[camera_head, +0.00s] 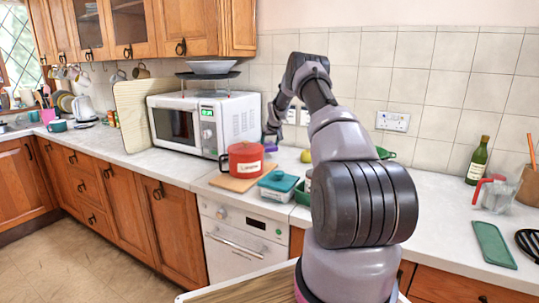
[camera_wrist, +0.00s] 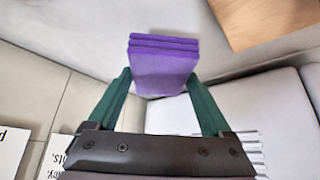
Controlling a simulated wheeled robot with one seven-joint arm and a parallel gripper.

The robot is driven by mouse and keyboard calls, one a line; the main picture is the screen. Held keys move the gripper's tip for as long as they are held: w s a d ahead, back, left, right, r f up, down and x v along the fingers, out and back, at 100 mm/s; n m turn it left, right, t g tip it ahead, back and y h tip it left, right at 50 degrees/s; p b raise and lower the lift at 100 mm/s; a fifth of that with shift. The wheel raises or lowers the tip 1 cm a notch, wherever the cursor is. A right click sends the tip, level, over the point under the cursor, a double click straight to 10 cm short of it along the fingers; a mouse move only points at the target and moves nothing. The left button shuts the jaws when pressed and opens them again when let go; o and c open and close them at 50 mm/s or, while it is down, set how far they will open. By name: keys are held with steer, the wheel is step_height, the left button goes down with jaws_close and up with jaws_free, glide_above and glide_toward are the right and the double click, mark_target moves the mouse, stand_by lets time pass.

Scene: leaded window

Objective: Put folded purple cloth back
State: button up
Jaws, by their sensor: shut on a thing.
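The folded purple cloth (camera_wrist: 163,75) is a small stack of flat layers, held between the two green fingers of my gripper (camera_wrist: 160,76) in the wrist view. The fingers press on its left and right sides. In the head view the cloth (camera_head: 271,147) is a small purple patch just below my gripper (camera_head: 272,137), behind the red pot, over the back of the counter. I cannot tell whether the cloth touches the surface below it.
A red pot (camera_head: 245,160) stands on a wooden board (camera_head: 232,184) beside a teal-lidded container (camera_head: 278,181). A white microwave (camera_head: 205,122) is to the left. My arm hides part of the counter. A bottle (camera_head: 478,160) and a jug (camera_head: 497,194) stand right.

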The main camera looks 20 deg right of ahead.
mark_target(270, 158)
steer(key=shift+f, duration=2.25)
steer(key=shift+f, duration=0.15)
steer(key=o, duration=1.3)
steer(key=shift+c, duration=0.2)
